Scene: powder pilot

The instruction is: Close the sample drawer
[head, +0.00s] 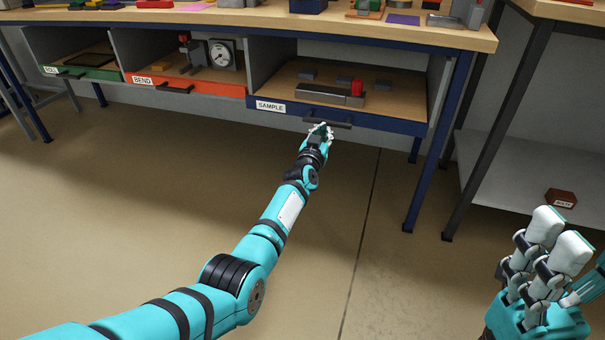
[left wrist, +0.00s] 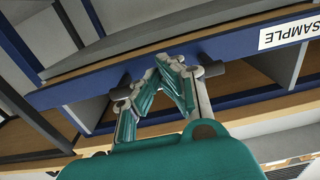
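The sample drawer (head: 395,123) has a blue front with a white SAMPLE label (head: 270,106) and hangs under the bench. Its front sits slightly forward of the orange BEND drawer beside it, and its inside is visible. A dark bar handle (head: 333,123) crosses the front; its ends also show in the left wrist view (left wrist: 213,69). My left gripper (head: 322,130) is at the handle, its fingertips together in front of the bar's middle, which they hide. I cannot see a grasp around the bar.
The green drawer (head: 85,73) and orange BEND drawer (head: 215,89) are left of the sample drawer. A blue bench leg (head: 437,150) stands right of it. A shelf (head: 500,175) holds a small dark red block (head: 561,198). The floor in front is clear.

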